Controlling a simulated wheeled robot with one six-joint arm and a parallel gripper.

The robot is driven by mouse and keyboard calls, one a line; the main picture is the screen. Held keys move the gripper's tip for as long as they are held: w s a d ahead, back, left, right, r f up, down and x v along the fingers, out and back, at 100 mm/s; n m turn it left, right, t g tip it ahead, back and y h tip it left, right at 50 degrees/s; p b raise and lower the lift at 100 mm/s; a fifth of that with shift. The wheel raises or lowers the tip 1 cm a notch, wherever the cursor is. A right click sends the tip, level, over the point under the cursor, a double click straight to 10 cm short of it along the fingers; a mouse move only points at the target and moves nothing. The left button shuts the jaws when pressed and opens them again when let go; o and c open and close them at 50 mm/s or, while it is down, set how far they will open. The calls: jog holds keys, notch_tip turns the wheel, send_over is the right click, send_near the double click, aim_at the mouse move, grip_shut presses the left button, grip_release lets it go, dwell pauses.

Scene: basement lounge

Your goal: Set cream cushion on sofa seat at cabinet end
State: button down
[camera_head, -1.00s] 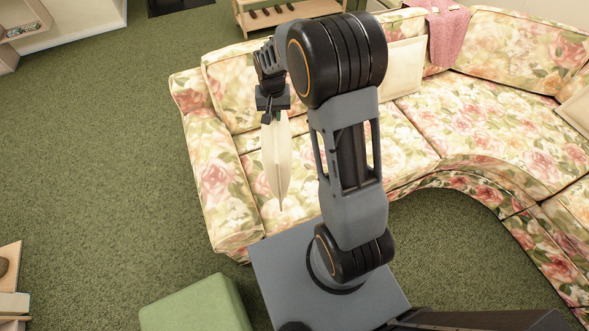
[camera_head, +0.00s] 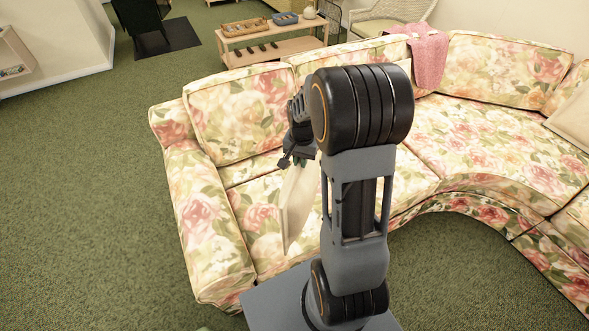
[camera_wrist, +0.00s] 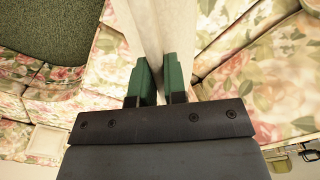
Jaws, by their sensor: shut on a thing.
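The cream cushion (camera_head: 297,207) hangs on edge below my gripper (camera_head: 298,160), over the left-end seat of the floral sofa (camera_head: 262,205). Whether its lower edge touches the seat, I cannot tell. In the wrist view, my gripper (camera_wrist: 160,82) has its green pads on either side of the cushion (camera_wrist: 153,28), shut on it. My arm hides part of the cushion's right side and the seat behind it. I cannot tell which piece of furniture is the cabinet.
The sofa's left armrest (camera_head: 205,225) stands beside the held cushion. Another cream cushion (camera_head: 574,122) leans at the right edge. A pink throw (camera_head: 428,58) drapes over the backrest. A low wooden table (camera_head: 240,58) stands behind the sofa. Green carpet (camera_head: 80,190) is clear at left.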

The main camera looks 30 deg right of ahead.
jog(key=w+d+f, duration=0.1)
jog(key=w+f, duration=0.4)
jog(key=f, duration=0.4)
jog(key=shift+w+f, duration=0.15)
jog(key=shift+w, duration=0.05)
jog(key=shift+f, duration=0.1)
jog(key=shift+f, duration=0.15)
jog(key=c, duration=1.2)
grip_release()
jog(key=shift+o, duration=0.2)
